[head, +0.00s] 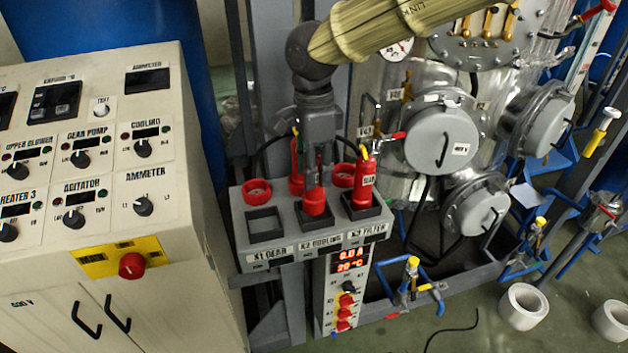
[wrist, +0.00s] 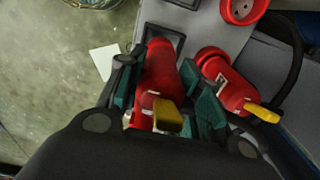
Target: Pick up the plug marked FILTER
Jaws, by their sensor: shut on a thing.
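My gripper (head: 318,168) reaches down over the middle square holder, above the label X2 COOLING. It is shut on a red plug (head: 314,202), whose lower end is at that holder. The held plug (wrist: 160,75) also shows between the fingers (wrist: 158,98) in the wrist view, with a yellow top part toward me. Another red plug (head: 363,188) with a yellow top stands upright in the right square holder, above the label X3 FILTER. Its own small label is too small to read. A third red plug (head: 295,180) sits in the middle round socket behind; it shows in the wrist view (wrist: 228,84).
The grey socket box (head: 290,245) has an empty left square holder (head: 265,224) above X1 GEAR. Two round red sockets (head: 257,191) are empty at the back. A control cabinet (head: 90,200) stands left; vessels and pipes (head: 440,140) crowd the right.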

